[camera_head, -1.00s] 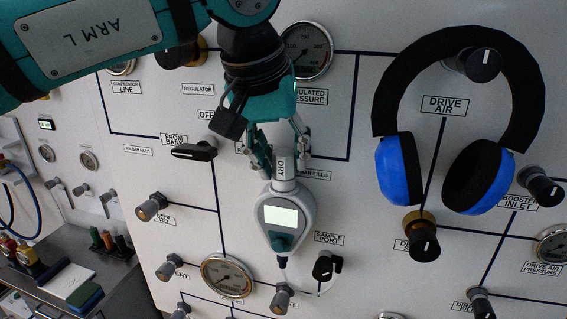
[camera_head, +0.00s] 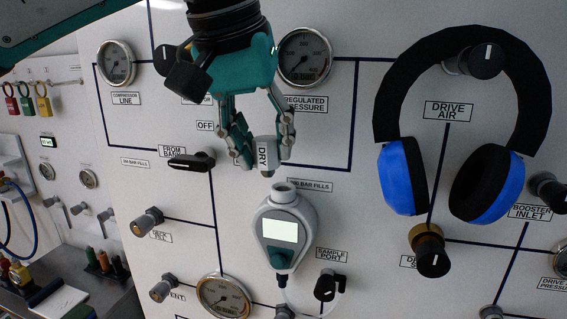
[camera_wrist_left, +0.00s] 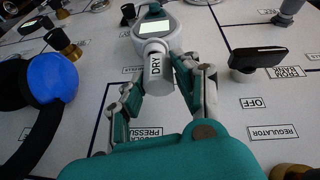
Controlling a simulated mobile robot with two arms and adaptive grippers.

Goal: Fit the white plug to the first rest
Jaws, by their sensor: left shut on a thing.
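The white plug (camera_head: 264,154), marked DRY, is held between the fingers of my left gripper (camera_head: 262,160). It is upright with a narrow grey tip pointing down. The tip is just above and slightly left of the open top of a grey meter (camera_head: 300,212), and looks apart from it. In the left wrist view the plug (camera_wrist_left: 159,72) sits between the two fingers (camera_wrist_left: 163,92), with the meter (camera_wrist_left: 153,30) beyond it. Which thing is the first rest, I cannot tell. My right gripper is not in view.
Blue and black ear defenders (camera_head: 405,178) hang on the panel at right. A black FROM BANK lever (camera_head: 190,163) sticks out left of the plug. A gauge (camera_head: 305,57) is behind the gripper. A bench with coloured bottles (camera_head: 104,262) is at lower left.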

